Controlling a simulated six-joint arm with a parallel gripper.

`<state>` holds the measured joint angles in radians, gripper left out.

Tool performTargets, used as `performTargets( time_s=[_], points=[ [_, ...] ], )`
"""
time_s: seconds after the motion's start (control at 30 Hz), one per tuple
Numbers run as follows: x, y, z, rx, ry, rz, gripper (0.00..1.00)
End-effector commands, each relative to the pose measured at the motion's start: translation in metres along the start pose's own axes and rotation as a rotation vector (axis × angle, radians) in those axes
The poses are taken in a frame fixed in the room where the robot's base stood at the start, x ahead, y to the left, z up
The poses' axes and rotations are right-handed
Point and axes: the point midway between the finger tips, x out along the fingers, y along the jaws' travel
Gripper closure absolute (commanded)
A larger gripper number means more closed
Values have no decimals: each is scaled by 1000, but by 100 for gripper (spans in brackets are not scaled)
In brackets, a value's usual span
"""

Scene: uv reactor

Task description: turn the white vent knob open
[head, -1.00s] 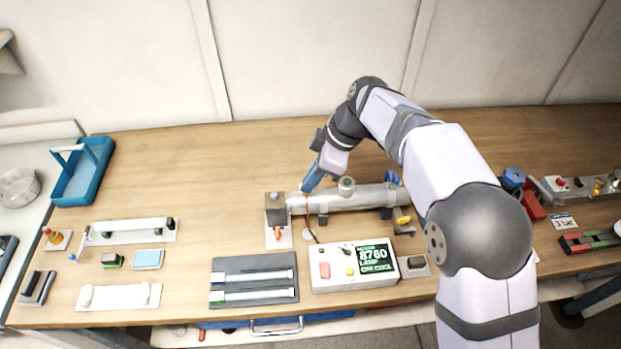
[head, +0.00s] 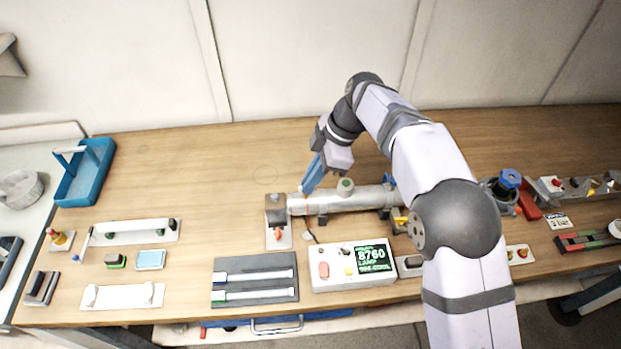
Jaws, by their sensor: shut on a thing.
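The steel reactor tube (head: 365,196) lies across the bench behind the control box. My gripper (head: 305,189) reaches down from behind with its blue fingers at the tube's left end, beside the grey end block (head: 276,208). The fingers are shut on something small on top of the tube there. The white vent knob is not clearly visible; the fingers cover that spot, so its turned position cannot be seen. A green-topped round fitting (head: 345,185) stands on the tube to the right of my gripper, apart from it.
The control box (head: 352,267) with a lit display stands in front of the tube. A dark tray (head: 254,293) with two lamp tubes lies front left of it. A blue-topped valve (head: 508,181) stands at the right.

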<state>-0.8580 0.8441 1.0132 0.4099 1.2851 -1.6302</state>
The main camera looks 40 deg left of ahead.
Motion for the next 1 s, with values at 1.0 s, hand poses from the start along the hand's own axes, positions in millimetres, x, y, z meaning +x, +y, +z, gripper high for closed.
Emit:
performTargets(
  time_s=[1.0],
  points=[
    [-64, 1, 0, -2, 0, 4, 74]
  ],
)
